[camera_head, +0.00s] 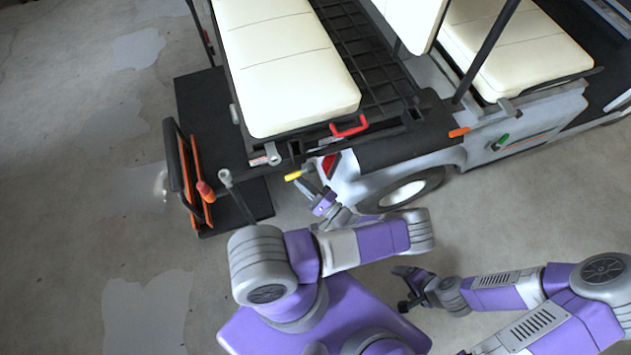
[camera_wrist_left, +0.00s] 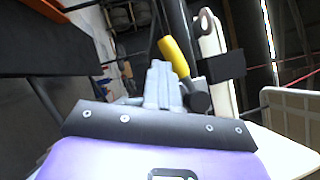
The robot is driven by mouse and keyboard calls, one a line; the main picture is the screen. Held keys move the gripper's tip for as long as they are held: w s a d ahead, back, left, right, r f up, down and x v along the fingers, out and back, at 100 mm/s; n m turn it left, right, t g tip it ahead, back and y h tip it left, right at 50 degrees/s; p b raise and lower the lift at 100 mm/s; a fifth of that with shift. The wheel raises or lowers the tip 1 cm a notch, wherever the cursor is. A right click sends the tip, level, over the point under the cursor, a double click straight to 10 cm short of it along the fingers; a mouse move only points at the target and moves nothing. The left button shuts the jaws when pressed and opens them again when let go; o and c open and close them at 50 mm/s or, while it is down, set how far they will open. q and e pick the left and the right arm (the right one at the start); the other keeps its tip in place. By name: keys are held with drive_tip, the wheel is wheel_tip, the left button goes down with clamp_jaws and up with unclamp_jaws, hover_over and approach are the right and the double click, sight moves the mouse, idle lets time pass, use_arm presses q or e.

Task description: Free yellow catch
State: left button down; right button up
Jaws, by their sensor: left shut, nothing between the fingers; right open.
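The yellow catch (camera_head: 293,176) is a short yellow grip at the cart's rear corner, below the cream seat. In the left wrist view the yellow catch (camera_wrist_left: 174,57) leans to the upper left from a dark pivot. My left gripper (camera_head: 309,188) is shut and empty, just right of and below the catch. In the left wrist view the left fingertips (camera_wrist_left: 161,75) are close beside the catch's lower part; I cannot tell whether they touch it. My right gripper (camera_head: 402,290) is open and empty, low over the floor, away from the cart.
A red handle (camera_head: 349,127) sits by the seat's edge. An orange grip (camera_head: 458,132) and a green knob (camera_head: 502,139) are on the cart's side. A black and orange frame (camera_head: 188,175) stands at the rear platform. The floor (camera_head: 75,215) at left is clear.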

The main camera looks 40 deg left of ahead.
use_arm(q)
drive_tip(key=s+d+f+b, duration=0.1)
drive_tip(key=d+f+b, duration=0.2)
drive_tip(key=d+f, duration=0.5)
drive_tip(key=shift+b+v, duration=0.3)
drive_tip(key=shift+v, duration=0.75)
drive_tip(key=shift+s, duration=0.15)
